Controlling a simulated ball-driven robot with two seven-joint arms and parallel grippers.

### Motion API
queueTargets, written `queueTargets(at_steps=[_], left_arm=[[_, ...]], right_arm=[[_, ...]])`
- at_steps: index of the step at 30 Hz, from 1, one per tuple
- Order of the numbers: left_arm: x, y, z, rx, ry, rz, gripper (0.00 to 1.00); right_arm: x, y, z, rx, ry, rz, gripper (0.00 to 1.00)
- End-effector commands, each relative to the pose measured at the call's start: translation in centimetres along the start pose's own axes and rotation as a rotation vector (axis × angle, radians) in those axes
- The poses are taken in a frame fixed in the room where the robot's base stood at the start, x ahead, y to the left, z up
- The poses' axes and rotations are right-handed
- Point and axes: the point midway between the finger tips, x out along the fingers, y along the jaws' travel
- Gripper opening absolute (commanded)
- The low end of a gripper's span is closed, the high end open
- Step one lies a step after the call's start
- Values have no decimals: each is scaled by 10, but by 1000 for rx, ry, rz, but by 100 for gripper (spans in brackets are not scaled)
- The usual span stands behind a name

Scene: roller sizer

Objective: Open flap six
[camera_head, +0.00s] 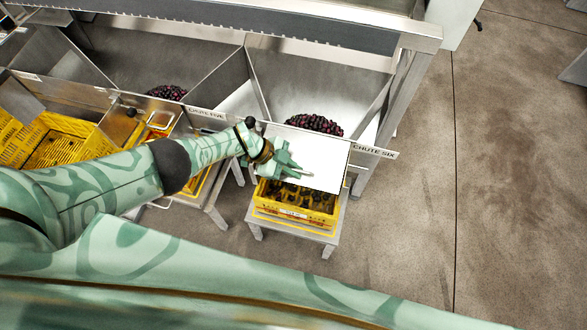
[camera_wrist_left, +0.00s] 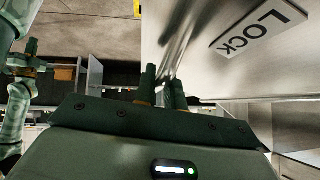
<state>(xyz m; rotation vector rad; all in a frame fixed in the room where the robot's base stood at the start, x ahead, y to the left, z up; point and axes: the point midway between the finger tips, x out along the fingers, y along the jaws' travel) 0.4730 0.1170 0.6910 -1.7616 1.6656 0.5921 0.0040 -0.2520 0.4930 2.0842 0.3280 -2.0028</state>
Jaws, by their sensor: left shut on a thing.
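Flap six (camera_head: 325,158) is a bright metal plate at the front of the chute labelled CHUTE SIX (camera_head: 374,151), below a pile of dark red fruit (camera_head: 315,124). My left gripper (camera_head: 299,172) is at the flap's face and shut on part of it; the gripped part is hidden. In the left wrist view the fingers (camera_wrist_left: 165,88) are close together beside a metal plate (camera_wrist_left: 190,60) with a LOCK label (camera_wrist_left: 259,27). A green arm end at the left of that view, apparently my right gripper (camera_wrist_left: 30,48), is too small to read.
A yellow crate (camera_head: 275,210) with dark contents stands on a small metal stand under chute six. Chute five (camera_head: 206,113) and more yellow crates (camera_head: 60,143) are to the left. The concrete floor (camera_head: 500,170) to the right is clear.

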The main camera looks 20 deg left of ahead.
Motion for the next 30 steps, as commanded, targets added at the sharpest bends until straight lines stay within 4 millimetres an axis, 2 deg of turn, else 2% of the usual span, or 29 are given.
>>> queueTargets(at_steps=[3, 12, 30], left_arm=[[-11, -3, -10, 8, 2, -8, 0], [-21, -7, -22, 10, 4, -10, 0], [-23, -9, -26, 12, 6, -11, 0]], right_arm=[[-11, 1, -3, 0, 7, 2, 0], [-22, 2, -6, 0, 13, 4, 0], [-24, 2, -7, 0, 14, 5, 0]])
